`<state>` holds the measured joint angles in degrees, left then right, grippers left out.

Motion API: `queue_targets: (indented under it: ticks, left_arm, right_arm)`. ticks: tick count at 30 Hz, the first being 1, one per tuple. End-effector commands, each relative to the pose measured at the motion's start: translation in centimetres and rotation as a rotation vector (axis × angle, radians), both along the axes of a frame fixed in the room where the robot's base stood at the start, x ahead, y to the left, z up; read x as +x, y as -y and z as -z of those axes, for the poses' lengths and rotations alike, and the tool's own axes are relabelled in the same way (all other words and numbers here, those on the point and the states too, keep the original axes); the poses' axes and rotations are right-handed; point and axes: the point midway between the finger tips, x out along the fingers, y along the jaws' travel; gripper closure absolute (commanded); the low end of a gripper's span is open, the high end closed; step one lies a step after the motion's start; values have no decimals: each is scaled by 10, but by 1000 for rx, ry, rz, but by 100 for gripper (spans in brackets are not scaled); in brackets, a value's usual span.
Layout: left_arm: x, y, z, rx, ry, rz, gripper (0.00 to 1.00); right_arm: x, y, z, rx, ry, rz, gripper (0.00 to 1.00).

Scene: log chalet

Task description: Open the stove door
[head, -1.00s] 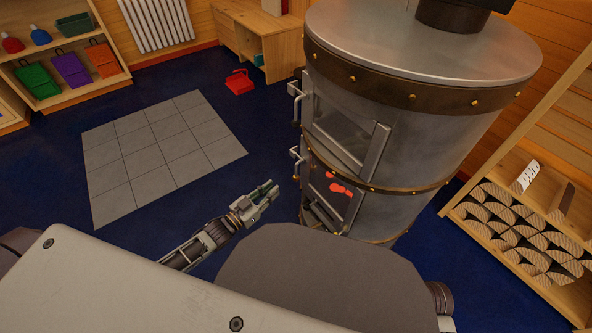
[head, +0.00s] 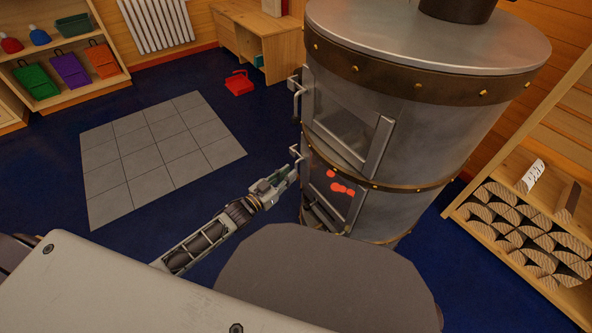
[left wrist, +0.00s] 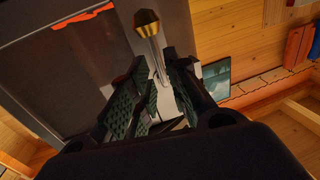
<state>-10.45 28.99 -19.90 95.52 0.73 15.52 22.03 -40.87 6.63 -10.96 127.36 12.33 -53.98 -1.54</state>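The stove (head: 430,125) is a round grey metal body with brown studded bands. Its upper door (head: 345,125) has a dark window and a handle (head: 297,103) at its left edge. The lower door (head: 335,190) shows red glowing spots and has its own handle (head: 296,156) at the left. Both doors look shut. My left gripper (head: 284,178) is just below and left of the lower handle. In the left wrist view, its fingers (left wrist: 160,95) are apart, with a gold-knobbed metal bar (left wrist: 149,24) running toward the gap. Contact is unclear. My right gripper is not in view.
A wooden rack of split logs (head: 535,235) stands right of the stove. Grey floor tiles (head: 160,155) and open blue floor lie to the left. A red dustpan-like object (head: 239,83) lies on the floor behind. A shelf with bags (head: 70,70) stands at the far left.

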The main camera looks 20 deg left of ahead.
Motion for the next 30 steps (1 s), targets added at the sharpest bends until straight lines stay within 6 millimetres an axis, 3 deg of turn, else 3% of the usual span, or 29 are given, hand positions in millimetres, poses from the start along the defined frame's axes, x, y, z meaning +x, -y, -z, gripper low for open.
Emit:
queue_targets:
  ticks: [15, 30]
  left_arm:
    - [37, 19, 0, 0, 1, 1, 82]
    - [42, 21, 0, 0, 1, 0, 85]
  right_arm:
    - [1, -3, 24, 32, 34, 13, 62]
    - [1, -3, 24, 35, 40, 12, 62]
